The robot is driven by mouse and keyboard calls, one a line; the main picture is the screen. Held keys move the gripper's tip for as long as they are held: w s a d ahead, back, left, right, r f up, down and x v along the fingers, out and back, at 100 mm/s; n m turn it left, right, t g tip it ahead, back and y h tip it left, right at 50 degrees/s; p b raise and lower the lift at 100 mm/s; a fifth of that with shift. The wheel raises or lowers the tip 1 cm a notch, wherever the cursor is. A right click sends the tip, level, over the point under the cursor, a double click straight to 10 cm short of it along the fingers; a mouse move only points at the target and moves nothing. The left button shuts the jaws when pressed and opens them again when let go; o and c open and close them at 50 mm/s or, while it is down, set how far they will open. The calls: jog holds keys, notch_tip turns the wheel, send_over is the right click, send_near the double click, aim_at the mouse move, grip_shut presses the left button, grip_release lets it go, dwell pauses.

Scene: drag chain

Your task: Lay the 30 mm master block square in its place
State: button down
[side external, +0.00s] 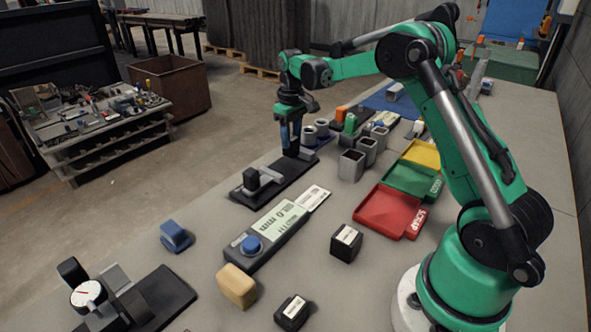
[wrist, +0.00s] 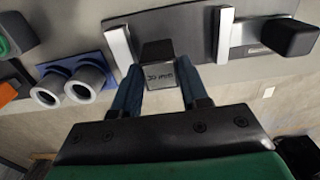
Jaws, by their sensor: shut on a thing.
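In the wrist view, my gripper (wrist: 157,88) has its two blue fingers closed on either side of a block (wrist: 160,71). The block has a grey face with dark lettering that seems to read 30, and a dark part behind it. The block is over a dark fixture plate (wrist: 175,25), between two silver uprights, close to the left one (wrist: 118,46). I cannot tell whether the block touches the plate or the upright. In the side view, my gripper (side external: 291,150) is low over the far end of the black fixture plate (side external: 278,184); the block is not clear there.
A second silver upright (wrist: 225,35) and a black knob (wrist: 290,38) stand on the fixture. Two grey cylinders on a blue base (wrist: 85,82) are beside it. Grey bins (side external: 352,164), a red tray (side external: 388,212) and a scale-like unit (side external: 272,232) stand nearby.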

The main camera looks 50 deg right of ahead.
jog(key=shift+f, duration=1.4)
dwell(0.5)
jog(key=shift+c, duration=1.8)
grip_release()
jog(key=shift+r, duration=2.85)
jog(key=s+a+r+t, duration=0.3)
jog(key=s+a+r, duration=0.35)
jog(key=a, duration=0.35)
jog(key=s+a+f+t, duration=0.2)
jog(key=s+a+t, duration=0.2)
jog(key=s+a, duration=0.2)
jog(key=shift+s+a+f, duration=0.15)
jog(key=shift+s+a, duration=0.15)
jog(key=shift+s, duration=0.8)
